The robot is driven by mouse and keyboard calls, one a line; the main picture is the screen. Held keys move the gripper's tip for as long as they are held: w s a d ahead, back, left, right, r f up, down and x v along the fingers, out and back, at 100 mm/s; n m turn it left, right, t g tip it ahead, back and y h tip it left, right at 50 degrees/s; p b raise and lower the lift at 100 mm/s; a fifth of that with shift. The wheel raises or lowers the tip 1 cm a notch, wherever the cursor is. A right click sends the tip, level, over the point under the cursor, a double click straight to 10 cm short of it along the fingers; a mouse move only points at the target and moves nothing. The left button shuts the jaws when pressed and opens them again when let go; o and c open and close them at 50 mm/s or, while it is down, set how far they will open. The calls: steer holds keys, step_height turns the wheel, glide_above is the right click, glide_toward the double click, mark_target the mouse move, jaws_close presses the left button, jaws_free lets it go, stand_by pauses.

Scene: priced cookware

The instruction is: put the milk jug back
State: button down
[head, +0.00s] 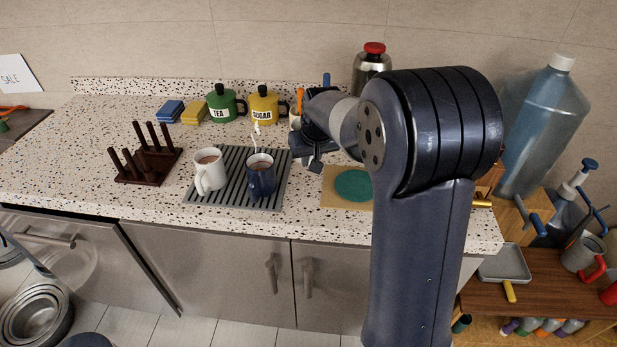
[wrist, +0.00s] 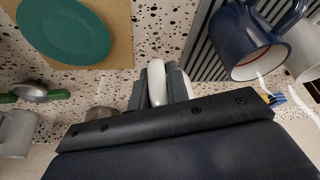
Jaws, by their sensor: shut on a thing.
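My gripper (wrist: 158,88) is shut on a narrow white upright part, which I take to be the handle of the milk jug (wrist: 157,78). The rest of the jug is hidden behind the gripper body in the wrist view, and I cannot make the jug out in the head view. In the head view my gripper (head: 313,155) is over the counter, just right of the ribbed grey mat (head: 223,204) and left of the tan board with a green disc. I cannot tell whether the jug touches the counter.
A white mug (head: 209,172) and a navy mug (head: 261,176), both with brown drink, stand on the mat. Green TEA (head: 221,105) and yellow SUGAR (head: 263,106) canisters stand behind. A dark peg rack (head: 147,165) is at left. The green disc (head: 353,185) lies right.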

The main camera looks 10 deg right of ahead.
steer(key=shift+f+p, duration=0.3)
steer(key=shift+f, duration=3.5)
steer(key=shift+f, duration=0.2)
steer(key=c, duration=1.4)
jaws_free()
steer(key=shift+o, duration=0.2)
steer(key=shift+r, duration=0.4)
steer(key=v, duration=1.1)
steer(key=shift+s+r+b, duration=0.2)
steer(key=shift+r+b, duration=0.1)
steer(key=shift+b, duration=0.15)
